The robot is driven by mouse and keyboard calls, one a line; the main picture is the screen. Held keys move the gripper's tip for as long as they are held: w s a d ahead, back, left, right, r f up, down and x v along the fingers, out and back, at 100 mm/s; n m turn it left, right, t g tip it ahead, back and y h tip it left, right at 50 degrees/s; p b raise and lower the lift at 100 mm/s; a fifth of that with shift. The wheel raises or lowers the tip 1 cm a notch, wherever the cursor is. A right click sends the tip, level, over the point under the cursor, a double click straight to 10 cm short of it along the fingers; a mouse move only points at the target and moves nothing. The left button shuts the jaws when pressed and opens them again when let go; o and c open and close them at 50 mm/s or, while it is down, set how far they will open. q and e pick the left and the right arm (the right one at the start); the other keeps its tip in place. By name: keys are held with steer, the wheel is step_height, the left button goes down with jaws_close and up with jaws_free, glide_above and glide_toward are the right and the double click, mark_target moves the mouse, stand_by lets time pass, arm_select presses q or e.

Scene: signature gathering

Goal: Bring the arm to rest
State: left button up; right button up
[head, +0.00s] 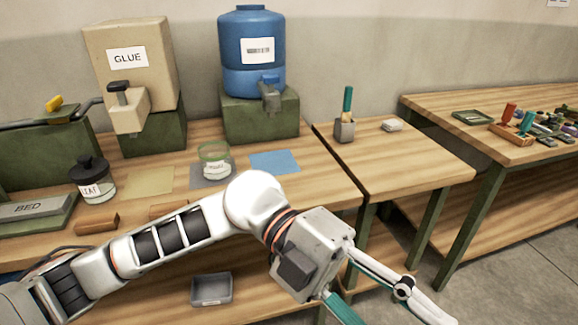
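My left arm comes in from the left and reaches across the front of the workbench (330,187). My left gripper (392,308) is at the lower right of the arm, in front of the bench. Its two fingers, one white and one teal, point down to the right and stand apart. I see nothing held between them, but the lower frame edge cuts off the finger ends. My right gripper is not in view.
A glue dispenser (145,60) and a blue tank (252,60) stand at the back. A lidded jar (92,180), a glass jar (215,160) and a blue sheet (274,162) lie behind the arm. A grey tray (211,289) is below it. Open floor (500,290) is at right.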

arm_select(q)
steer(key=w+a+r+n+t+h, duration=0.1)
steer(key=w+r+n+t+h, duration=0.1)
steer(key=w+n+t+h, duration=0.4)
steer(key=w+a+r+n+t+h, duration=0.1)
steer(key=w+r+n+t+h, duration=0.2)
steer(key=w+n+h, duration=0.3)
steer(key=w+a+f+n+t+y, duration=0.45)
steer(key=w+f+n+t, duration=0.2)
steer(key=n+t, duration=0.2)
steer(key=w+a+f+n+t+y, duration=0.3)
steer(key=w+a+f+n+t, duration=0.3)
steer(key=f+n+t, duration=0.3)
steer(key=s+a+f+n+y, duration=0.1)
steer(key=a+f+n+y, duration=0.1)
steer(key=a+f+y, duration=0.5)
steer(key=s+a+f+n+y, duration=0.1)
steer(key=a+f+n+y, duration=0.2)
steer(key=f, duration=0.9)
steer(key=s+a+f+g+y, duration=0.2)
steer(key=s+a+f, duration=0.3)
steer(key=s+f, duration=0.2)
steer(key=s+a+f+n+g+y, duration=0.1)
steer(key=s+a+f+g, duration=0.2)
steer(key=f, duration=0.7)
steer(key=s+a, duration=0.2)
steer(key=s, duration=0.2)
steer(key=shift+a+y, duration=0.2)
steer(key=shift+y, duration=0.15)
